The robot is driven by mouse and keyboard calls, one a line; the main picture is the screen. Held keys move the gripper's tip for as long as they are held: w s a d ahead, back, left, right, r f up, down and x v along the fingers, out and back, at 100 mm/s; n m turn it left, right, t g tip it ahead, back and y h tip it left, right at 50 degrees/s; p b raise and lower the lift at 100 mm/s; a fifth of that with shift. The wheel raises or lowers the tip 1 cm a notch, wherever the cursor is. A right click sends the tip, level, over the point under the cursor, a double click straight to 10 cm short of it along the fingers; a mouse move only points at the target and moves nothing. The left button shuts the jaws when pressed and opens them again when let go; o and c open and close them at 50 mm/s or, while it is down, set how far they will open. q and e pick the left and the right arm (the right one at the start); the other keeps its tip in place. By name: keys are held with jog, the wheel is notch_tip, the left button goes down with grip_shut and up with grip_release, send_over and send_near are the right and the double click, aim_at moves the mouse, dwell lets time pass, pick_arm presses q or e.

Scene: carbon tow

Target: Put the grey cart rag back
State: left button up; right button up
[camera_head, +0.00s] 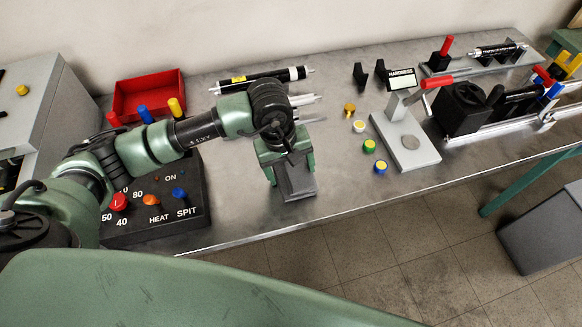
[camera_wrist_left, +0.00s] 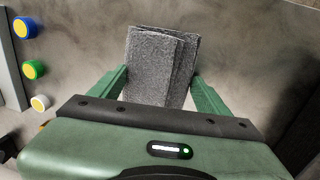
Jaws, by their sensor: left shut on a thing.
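The grey rag (camera_head: 295,182) is a folded, fuzzy cloth near the front edge of the metal bench. It shows between the fingers in the left wrist view (camera_wrist_left: 158,65). My left gripper (camera_head: 287,160) points down and is shut on the rag, with one green finger on each side of it. In the left wrist view the left gripper (camera_wrist_left: 160,88) spans the rag's width. I cannot tell whether the rag touches the bench. My right gripper is not in view.
A black control box (camera_head: 150,222) with knobs and a red tray (camera_head: 150,92) stand left. Coloured caps (camera_head: 369,146) and a hardness tester (camera_head: 410,140) stand right. A grey bin (camera_head: 545,235) is on the floor at right. Bench space just right of the rag is clear.

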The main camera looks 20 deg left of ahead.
aim_at(284, 177)
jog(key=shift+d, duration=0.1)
pick_arm(q)
jog(key=shift+f, duration=0.1)
jog(key=o, duration=1.5)
jog(key=shift+c, duration=0.2)
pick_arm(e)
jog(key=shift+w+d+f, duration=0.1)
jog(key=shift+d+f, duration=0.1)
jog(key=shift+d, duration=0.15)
pick_arm(q)
jog(key=shift+a+r, duration=0.1)
jog(key=shift+r, duration=0.45)
notch_tip(284, 177, up, 11)
jog(key=s+a+b, duration=0.1)
jog(key=shift+a, duration=0.25)
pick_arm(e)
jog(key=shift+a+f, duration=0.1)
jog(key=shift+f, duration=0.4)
